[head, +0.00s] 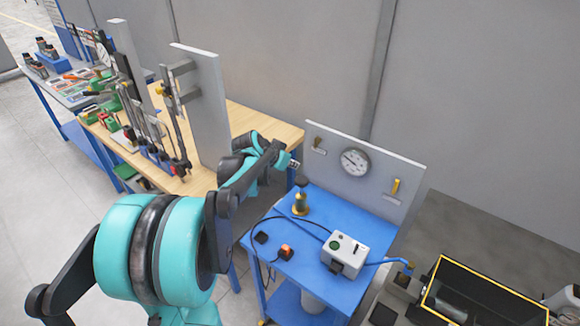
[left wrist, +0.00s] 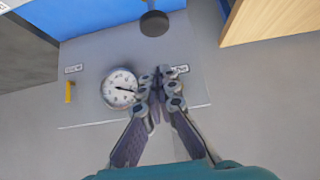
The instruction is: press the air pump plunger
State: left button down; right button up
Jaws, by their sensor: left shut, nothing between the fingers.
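The air pump (head: 300,205) is a small brass cylinder on the blue table, topped by a black plunger knob (head: 301,181). The knob also shows as a dark disc in the left wrist view (left wrist: 154,23). My left gripper (head: 294,163) is shut and empty. It is above the pump, close to the left part of the grey gauge panel, apart from the knob. In the left wrist view its closed fingers (left wrist: 160,82) point toward the panel and cover part of it beside the gauge. My right gripper is not in view.
The grey panel (head: 410,180) carries a round gauge (head: 355,162) and a yellow lever (head: 396,188). On the blue table (head: 285,218) are a white box (head: 345,250), an orange-and-black switch (head: 286,252) and cables. A wooden bench (head: 270,125) with upright boards stands left.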

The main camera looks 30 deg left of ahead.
pick_arm(q)
jog(key=b, duration=0.1)
send_over(299, 186)
jog(key=f, duration=0.4)
jog(key=shift+w+a+f, duration=0.2)
jog(key=shift+w, duration=0.2)
notch_tip(299, 186, down, 2)
jog(key=shift+f+b, duration=0.2)
jog(key=shift+b, duration=0.15)
jog(key=shift+f, duration=0.7)
notch_tip(299, 186, down, 6)
jog(key=b, duration=0.4)
jog(key=shift+s+r, duration=0.1)
jog(key=shift+s+d+r, duration=0.1)
